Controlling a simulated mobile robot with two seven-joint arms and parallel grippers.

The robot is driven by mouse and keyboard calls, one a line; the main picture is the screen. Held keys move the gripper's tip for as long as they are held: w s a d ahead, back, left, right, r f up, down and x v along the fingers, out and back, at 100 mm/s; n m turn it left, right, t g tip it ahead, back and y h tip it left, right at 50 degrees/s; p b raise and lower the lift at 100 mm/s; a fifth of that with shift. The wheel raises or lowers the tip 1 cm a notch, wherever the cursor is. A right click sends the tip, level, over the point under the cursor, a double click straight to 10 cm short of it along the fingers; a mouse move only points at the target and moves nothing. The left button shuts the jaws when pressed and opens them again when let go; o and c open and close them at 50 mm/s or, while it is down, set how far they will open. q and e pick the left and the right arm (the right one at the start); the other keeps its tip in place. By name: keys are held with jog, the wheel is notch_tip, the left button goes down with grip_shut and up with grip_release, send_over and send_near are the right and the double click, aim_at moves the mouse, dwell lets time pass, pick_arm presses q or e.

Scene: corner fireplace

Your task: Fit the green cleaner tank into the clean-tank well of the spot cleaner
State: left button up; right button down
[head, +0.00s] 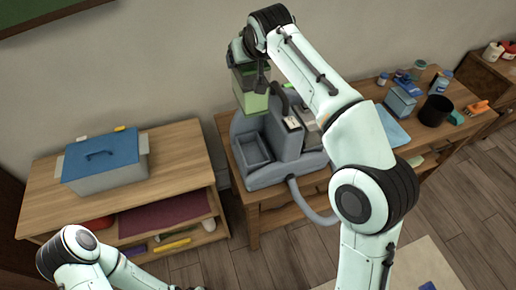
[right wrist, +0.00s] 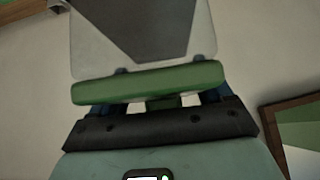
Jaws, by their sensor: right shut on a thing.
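The green cleaner tank (head: 254,95) hangs in the air over the rear left of the grey spot cleaner (head: 290,143). My right gripper (head: 255,66) is shut on it from above. In the right wrist view the tank's green top bar (right wrist: 150,84) lies across my right gripper (right wrist: 165,101), with its pale see-through body beyond. The tank appears above and apart from the machine. An open rectangular well (head: 253,150) shows at the cleaner's left front. My left arm is at the bottom left; its gripper (head: 186,288) is mostly cut off by the frame edge.
The cleaner stands on a wooden table (head: 228,160), its grey hose (head: 308,205) looping over the front. A blue-lidded box (head: 105,160) stands on the left shelf unit. A black cup (head: 436,110), bottles and small items crowd the right side. The wall is close behind.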

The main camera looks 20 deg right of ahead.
notch_tip(320, 180, down, 10)
jog(key=b, duration=0.3)
jog(key=shift+d+r, duration=0.1)
jog(key=shift+r, duration=0.1)
pick_arm(q)
jog(key=s+f+b, duration=0.3)
jog(key=f, duration=0.4)
jog(key=shift+s+d, duration=0.15)
jog(key=shift+d, duration=0.05)
pick_arm(e)
notch_tip(320, 180, down, 18)
jog(key=shift+w, duration=0.2)
